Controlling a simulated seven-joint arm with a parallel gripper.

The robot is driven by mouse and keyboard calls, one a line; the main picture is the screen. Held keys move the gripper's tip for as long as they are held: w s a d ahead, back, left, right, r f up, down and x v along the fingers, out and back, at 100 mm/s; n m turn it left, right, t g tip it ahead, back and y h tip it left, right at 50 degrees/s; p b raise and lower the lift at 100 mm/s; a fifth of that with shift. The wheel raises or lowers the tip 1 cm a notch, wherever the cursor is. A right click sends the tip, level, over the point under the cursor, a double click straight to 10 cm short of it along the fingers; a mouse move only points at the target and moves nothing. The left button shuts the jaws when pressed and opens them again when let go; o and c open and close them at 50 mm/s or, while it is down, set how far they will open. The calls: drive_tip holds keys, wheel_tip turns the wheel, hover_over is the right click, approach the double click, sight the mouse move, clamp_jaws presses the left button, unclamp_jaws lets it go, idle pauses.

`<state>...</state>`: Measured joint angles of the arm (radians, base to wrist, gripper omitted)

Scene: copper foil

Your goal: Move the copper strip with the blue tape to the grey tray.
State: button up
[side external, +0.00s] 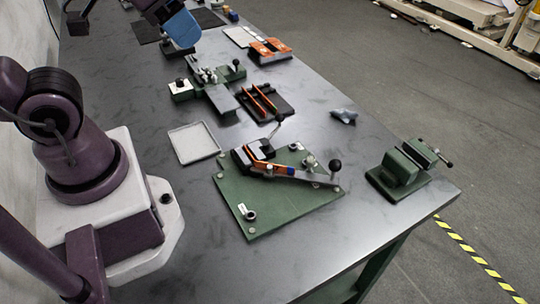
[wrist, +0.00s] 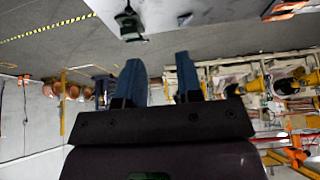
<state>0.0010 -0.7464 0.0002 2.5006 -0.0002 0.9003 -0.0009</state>
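The grey tray (side external: 193,143) lies flat and looks empty on the bench in the side external view, left of a green plate (side external: 258,215). An orange copper-coloured strip with a dark blue part (side external: 268,167) is at the tool on that plate; its blue part is too small to be sure it is tape. More orange strips (side external: 262,99) lie in a black rack behind the plate. In the wrist view, my gripper (wrist: 159,75) is open, its two blue fingers apart with nothing between them.
A long-handled lever with a black knob (side external: 335,166) crosses the green plate. A green vise (side external: 402,172) stands at the bench's right corner and also shows in the wrist view (wrist: 128,22). Orange pieces (side external: 270,50) lie further back. Bench right of the rack is mostly clear.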

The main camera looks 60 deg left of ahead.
drive_tip(key=w+d+f+m+g, duration=0.25)
drive_tip(key=w+f+g, duration=0.35)
drive_tip(key=f, duration=0.4)
drive_tip(key=m, duration=0.6)
hover_over(287, 169)
drive_tip(key=s, duration=0.1)
wheel_tip(287, 169, down, 9)
drive_tip(key=f, duration=0.7)
drive_tip(key=shift+s+a+f, duration=0.15)
drive_tip(key=shift+a, duration=0.2)
drive_tip(key=shift+w+f, duration=0.2)
drive_tip(key=shift+f, duration=1.1)
drive_tip(key=shift+w+f, duration=0.2)
drive_tip(key=shift+f, duration=1.1)
clamp_jaws()
